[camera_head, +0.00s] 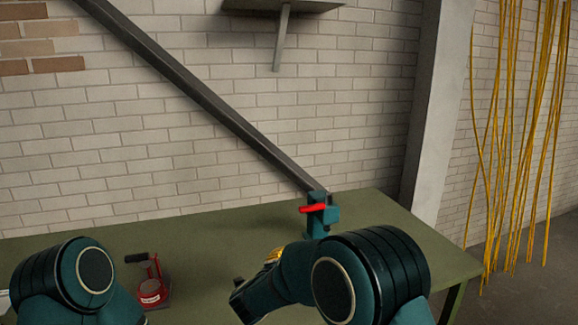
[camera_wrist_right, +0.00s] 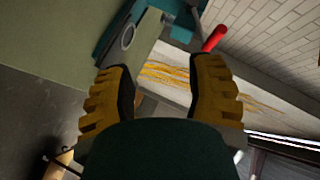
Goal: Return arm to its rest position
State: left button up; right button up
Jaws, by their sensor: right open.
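My right arm (camera_head: 355,275) reaches over the green table from the lower right in the head view. Its gripper (camera_wrist_right: 163,72) shows in the wrist view with two yellow ridged fingers spread apart and nothing held between them. Beyond the fingers is a teal clamp (camera_head: 319,226) with a red lever (camera_head: 314,208); the lever also shows in the wrist view (camera_wrist_right: 214,38). A grey part with a round opening (camera_wrist_right: 128,37) lies ahead of the left finger. My left arm (camera_head: 75,280) is at the lower left of the head view; its gripper is out of view.
A long dark bar (camera_head: 200,95) slants from the upper left down to the clamp. A red-based tool with a black handle (camera_head: 150,288) stands on the green table (camera_head: 215,250) between my arms. Yellow cables (camera_head: 510,130) hang at the right beyond a pillar (camera_head: 425,110).

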jog(key=s+d+f+n+g+y+b, duration=0.1)
jog(key=s+d+f+n+g+y, duration=0.2)
jog(key=f, duration=0.4)
jog(key=s+d+f+n+y, duration=0.1)
jog(key=s+d+f+n, duration=0.2)
jog(key=s+f, duration=0.3)
jog(key=s+d+f+n+g+y+b, duration=0.1)
jog(key=s+d+f+n+g, duration=0.15)
jog(key=f, duration=0.55)
pick_arm(q)
jog(key=f, duration=0.2)
jog(key=shift+s+f, duration=0.3)
jog(key=shift+f, duration=0.1)
pick_arm(e)
jog(key=s+d+f+n+g+y, duration=0.1)
jog(key=s+f+n+g+y, duration=0.1)
jog(key=s, duration=0.8)
jog(key=s+d+f+n+g+y, duration=0.1)
jog(key=s+f+n+g, duration=0.3)
jog(key=s, duration=0.6)
jog(key=shift+d+f+y, duration=0.2)
jog(key=shift+f+y, duration=0.25)
jog(key=shift+y, duration=0.15)
pick_arm(q)
jog(key=shift+o, duration=0.2)
pick_arm(e)
jog(key=shift+n, duration=0.25)
